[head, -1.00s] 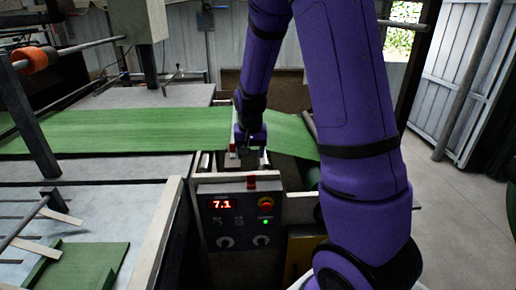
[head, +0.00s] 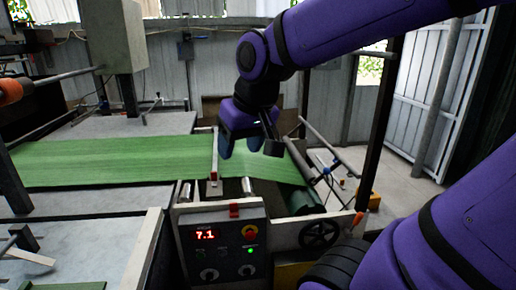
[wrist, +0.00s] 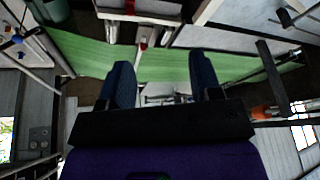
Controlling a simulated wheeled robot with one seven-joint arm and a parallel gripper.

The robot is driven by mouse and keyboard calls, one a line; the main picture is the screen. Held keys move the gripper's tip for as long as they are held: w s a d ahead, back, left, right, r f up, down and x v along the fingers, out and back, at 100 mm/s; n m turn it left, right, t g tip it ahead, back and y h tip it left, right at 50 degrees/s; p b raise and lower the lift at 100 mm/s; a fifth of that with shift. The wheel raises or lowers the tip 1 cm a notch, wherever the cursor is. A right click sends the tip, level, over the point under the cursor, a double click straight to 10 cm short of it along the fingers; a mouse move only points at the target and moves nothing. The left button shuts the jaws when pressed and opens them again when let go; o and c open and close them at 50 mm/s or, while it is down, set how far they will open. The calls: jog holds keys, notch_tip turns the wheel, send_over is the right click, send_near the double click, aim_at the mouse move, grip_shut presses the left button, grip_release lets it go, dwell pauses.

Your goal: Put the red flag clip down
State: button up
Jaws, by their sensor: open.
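My gripper (head: 249,149) is open and empty, held above the green web near its right end. In the wrist view, its two dark blue fingers (wrist: 160,62) stand wide apart with nothing between them. A small red piece (head: 213,178) sits at the near end of a pale bar across the green web (head: 110,158), just left of and below my gripper. It also shows in the wrist view (wrist: 143,44), beyond the fingers. Another small red block (head: 235,210) sits on the top edge of the control box. I cannot tell for certain which is the red flag clip.
The control box (head: 222,248) reads 7.1 and stands in front of the web. A black handwheel (head: 319,234) and a slanting rail (head: 322,150) are at the right. A grey column box (head: 112,36) hangs at the back left. Open floor lies at the far right.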

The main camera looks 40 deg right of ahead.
jog(key=s+a+r+n, duration=0.1)
jog(key=s, duration=0.6)
jog(key=shift+a+r+t, duration=0.3)
jog(key=shift+r+t, duration=0.1)
jog(key=shift+c, duration=0.2)
dwell(1.0)
